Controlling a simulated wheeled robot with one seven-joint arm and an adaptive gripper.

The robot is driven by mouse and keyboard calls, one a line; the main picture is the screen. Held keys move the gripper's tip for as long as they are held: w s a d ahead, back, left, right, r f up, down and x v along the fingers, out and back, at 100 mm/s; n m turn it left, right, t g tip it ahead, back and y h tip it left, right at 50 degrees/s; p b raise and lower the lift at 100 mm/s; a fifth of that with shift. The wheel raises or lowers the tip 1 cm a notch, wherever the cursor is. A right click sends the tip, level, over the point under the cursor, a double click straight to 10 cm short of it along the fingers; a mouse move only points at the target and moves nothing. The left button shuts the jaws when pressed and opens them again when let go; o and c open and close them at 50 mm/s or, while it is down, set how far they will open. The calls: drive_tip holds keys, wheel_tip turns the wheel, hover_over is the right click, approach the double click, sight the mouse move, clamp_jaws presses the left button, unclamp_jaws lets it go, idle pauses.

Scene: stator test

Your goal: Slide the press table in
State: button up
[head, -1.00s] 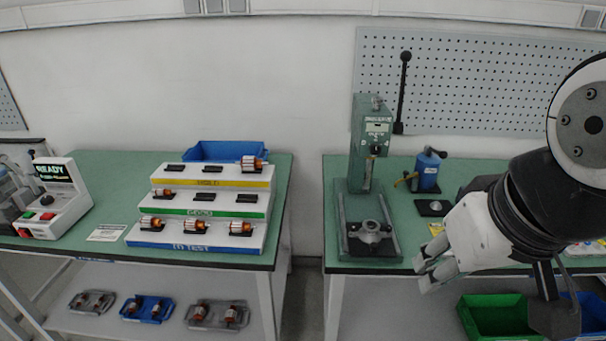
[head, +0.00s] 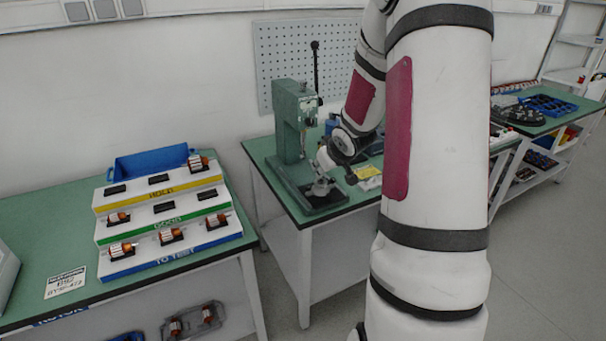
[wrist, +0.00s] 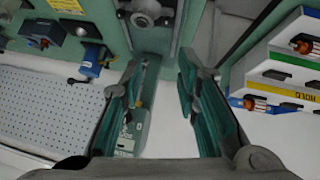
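The green arbor press (head: 290,125) stands on the green bench, with its black lever upright. Its press table (head: 320,188), a grey round fixture, sits on the press base and shows at the top of the wrist view (wrist: 146,12). My gripper (head: 322,165) is at the press, just above and beside the table in the head view. In the wrist view my gripper (wrist: 162,62) has its two fingers spread with nothing between the tips. The table lies beyond the fingertips; whether a finger touches it, I cannot tell. The left finger partly hides the press body (wrist: 143,110).
The tiered rack (head: 165,215) with several rotors stands on the left bench, across a gap. A pegboard (head: 300,60) hangs behind. My arm hides the right part of the bench.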

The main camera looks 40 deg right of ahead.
drive_tip(key=t+y+p, duration=0.1)
drive_tip(key=t+p, duration=0.1)
approach(331, 195)
wheel_tip(331, 195, up, 2)
drive_tip(key=s, duration=0.1)
drive_tip(key=shift+m, duration=0.5)
drive_tip(key=b+x, duration=0.2)
drive_tip(key=x, duration=0.1)
drive_tip(key=b+x, duration=0.3)
drive_tip(key=shift+s+a+f, duration=0.1)
drive_tip(key=shift+s+f, duration=0.1)
drive_tip(key=shift+f, duration=0.15)
drive_tip(key=shift+r, duration=0.1)
drive_tip(key=shift+y, duration=0.3)
drive_tip(key=shift+p+x, duration=0.6)
drive_tip(key=shift+x, duration=1.8)
